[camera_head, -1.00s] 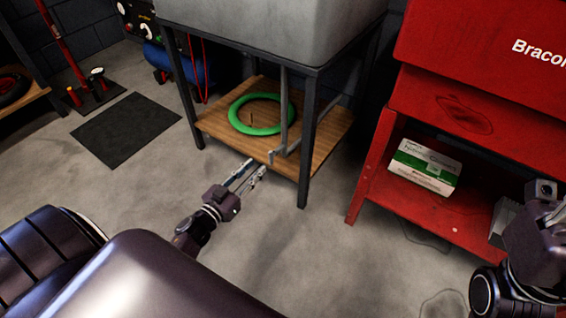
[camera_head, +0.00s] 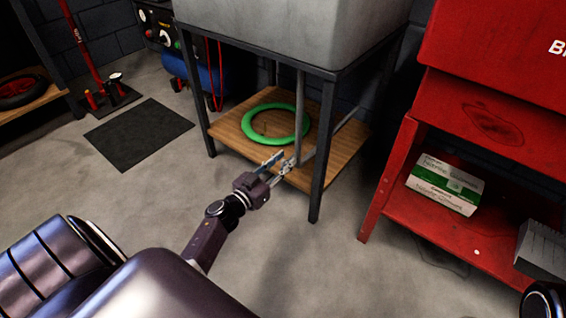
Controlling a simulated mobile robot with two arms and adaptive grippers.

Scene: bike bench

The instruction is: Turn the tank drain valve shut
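The grey tank (camera_head: 275,30) stands on a dark metal frame at the top centre. A thin grey drain pipe (camera_head: 299,105) runs down from it to just above the wooden shelf. The drain valve is not clear; the low end of the pipe is partly covered by my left gripper's fingers. My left gripper (camera_head: 279,163) reaches in from the lower left at the front edge of the shelf. Its two fingers are apart, with the tips close to the pipe's low end. I cannot tell whether they touch it. My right gripper is outside the picture.
A green ring (camera_head: 275,124) lies on the wooden shelf (camera_head: 228,132) behind the pipe. The frame's front leg (camera_head: 321,165) stands just right of my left gripper. A red cabinet (camera_head: 400,185) with a glove box (camera_head: 446,184) is at the right. The floor in front is clear.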

